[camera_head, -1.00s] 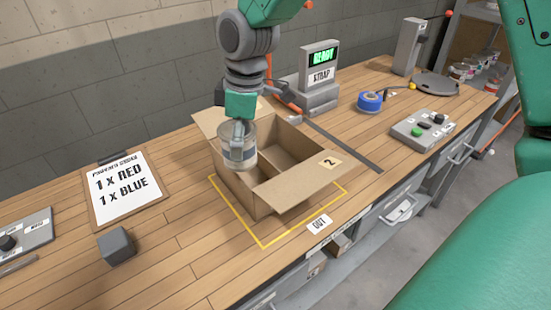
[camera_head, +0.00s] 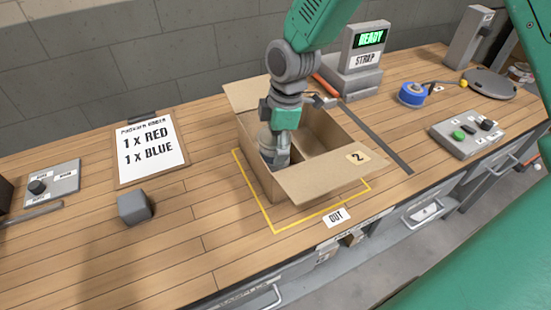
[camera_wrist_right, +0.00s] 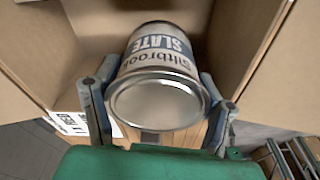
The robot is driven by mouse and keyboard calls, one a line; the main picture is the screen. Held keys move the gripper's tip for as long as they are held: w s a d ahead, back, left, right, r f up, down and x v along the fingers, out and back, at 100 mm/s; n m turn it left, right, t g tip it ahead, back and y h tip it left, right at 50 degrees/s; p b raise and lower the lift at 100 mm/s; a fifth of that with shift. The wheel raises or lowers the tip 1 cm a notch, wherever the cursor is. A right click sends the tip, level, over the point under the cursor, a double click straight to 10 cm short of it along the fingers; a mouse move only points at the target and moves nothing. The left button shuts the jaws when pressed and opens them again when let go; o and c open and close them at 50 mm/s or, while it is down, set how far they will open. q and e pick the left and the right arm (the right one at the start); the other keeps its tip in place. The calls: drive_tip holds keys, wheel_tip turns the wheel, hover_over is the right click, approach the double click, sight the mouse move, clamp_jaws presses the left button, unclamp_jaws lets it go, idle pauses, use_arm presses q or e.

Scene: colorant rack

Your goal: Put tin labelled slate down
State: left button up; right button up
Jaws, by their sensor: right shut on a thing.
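In the head view this gripper (camera_head: 277,152) is down inside the open cardboard box (camera_head: 318,182), on the box's left side. The tin (camera_head: 265,141) is mostly hidden there by the gripper and box walls. I cannot tell whether it touches the box floor. My left gripper is not in view.
The box stands within a yellow outline (camera_head: 262,212) beside an OUT label (camera_head: 336,217). An order board (camera_head: 150,148) and a grey block (camera_head: 134,207) lie left. The strap machine (camera_head: 356,66), blue tape (camera_head: 411,94) and button box (camera_head: 467,133) are right. The front-left bench is clear.

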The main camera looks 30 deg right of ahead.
sight(288, 132)
drive_tip(key=shift+f, duration=0.45)
drive_tip(key=shift+d+f, duration=0.2)
drive_tip(key=shift+d, duration=0.1)
drive_tip(key=f, duration=0.1)
drive_tip(key=d+f, duration=0.1)
drive_tip(key=f, duration=0.1)
drive_tip(key=shift+s+d+f, duration=0.1)
drive_tip(key=shift+d+f, duration=0.1)
drive_tip(key=shift+d, duration=0.1)
drive_tip(key=shift+f, duration=0.4)
drive_tip(key=shift+c, duration=0.7)
drive_tip(key=shift+a+r, duration=0.1)
drive_tip(key=shift+a, duration=0.8)
drive_tip(key=o, duration=1.4)
drive_tip(key=shift+c, duration=0.2)
drive_tip(key=shift+d, duration=0.5)
drive_tip(key=shift+d+r, duration=0.15)
drive_tip(key=shift+d, duration=0.05)
drive_tip(key=r, duration=1)
drive_tip(key=shift+s+d+r, duration=0.1)
drive_tip(key=shift+d+r, duration=0.1)
drive_tip(key=shift+r, duration=0.15)
drive_tip(key=shift+d+r, duration=0.35)
drive_tip(key=shift+r, duration=0.1)
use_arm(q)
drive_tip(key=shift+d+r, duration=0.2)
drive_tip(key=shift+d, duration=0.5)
use_arm(e)
drive_tip(key=shift+d, duration=0.35)
